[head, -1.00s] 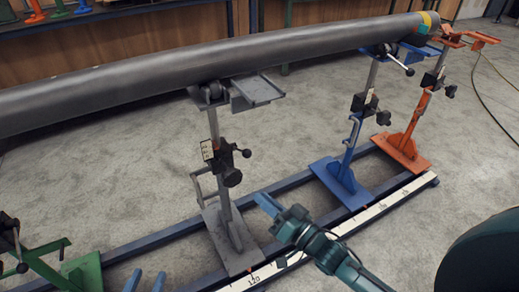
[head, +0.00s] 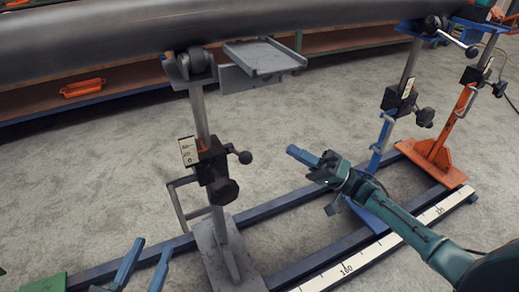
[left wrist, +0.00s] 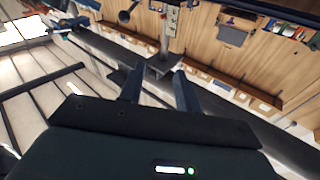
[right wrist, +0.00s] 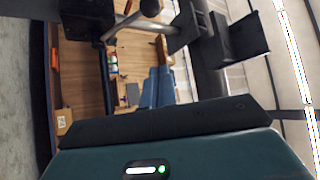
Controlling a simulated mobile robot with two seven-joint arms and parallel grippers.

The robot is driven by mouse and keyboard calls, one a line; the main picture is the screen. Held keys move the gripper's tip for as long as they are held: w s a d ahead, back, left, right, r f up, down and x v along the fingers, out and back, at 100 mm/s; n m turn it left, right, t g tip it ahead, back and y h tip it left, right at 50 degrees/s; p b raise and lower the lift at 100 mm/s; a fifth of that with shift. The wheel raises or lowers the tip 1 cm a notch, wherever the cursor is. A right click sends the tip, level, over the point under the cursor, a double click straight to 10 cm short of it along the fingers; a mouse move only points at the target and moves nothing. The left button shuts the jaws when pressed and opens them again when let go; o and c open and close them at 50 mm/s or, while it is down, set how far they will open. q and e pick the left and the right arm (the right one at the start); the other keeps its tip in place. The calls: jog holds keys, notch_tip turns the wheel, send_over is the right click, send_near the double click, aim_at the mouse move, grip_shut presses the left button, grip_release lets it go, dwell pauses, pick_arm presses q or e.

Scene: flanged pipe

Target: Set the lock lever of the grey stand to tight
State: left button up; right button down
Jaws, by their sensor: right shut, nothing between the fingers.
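The grey stand (head: 199,115) rises from its foot plate on the blue rails, under the pipe. Its dark clamp block carries a lock lever with a black ball end (head: 244,157), pointing right. A round black knob (head: 222,191) sits just below. A ball-ended lever, probably the same one, shows at the top of the right wrist view (right wrist: 150,8). My right gripper (head: 290,150) is shut and empty, to the right of the lever and apart from it. My left gripper (head: 146,262) is open and empty, low and left of the stand; its parted fingers show in the left wrist view (left wrist: 158,85).
The long grey pipe (head: 90,35) runs overhead across the stands. A blue stand (head: 407,75) and an orange stand (head: 440,140) are to the right. A scale strip (head: 405,232) lies along the front rail.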

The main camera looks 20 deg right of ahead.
aim_at(237, 152)
jog(key=shift+a, duration=0.1)
jog(key=b+x, duration=0.2)
jog(key=x, duration=0.8)
pick_arm(q)
jog(key=shift+w+d+n+h+b, duration=0.1)
jog(key=shift+d+n+h+b, duration=0.15)
jog(key=shift+b, duration=0.25)
pick_arm(e)
jog(key=shift+s+a+f, duration=0.25)
jog(key=shift+s+f, duration=0.3)
jog(key=shift+s, duration=0.2)
jog(key=shift+s+a+f, duration=0.3)
jog(key=shift+s+f, duration=0.25)
jog(key=shift+s, duration=0.2)
jog(key=shift+f, duration=0.1)
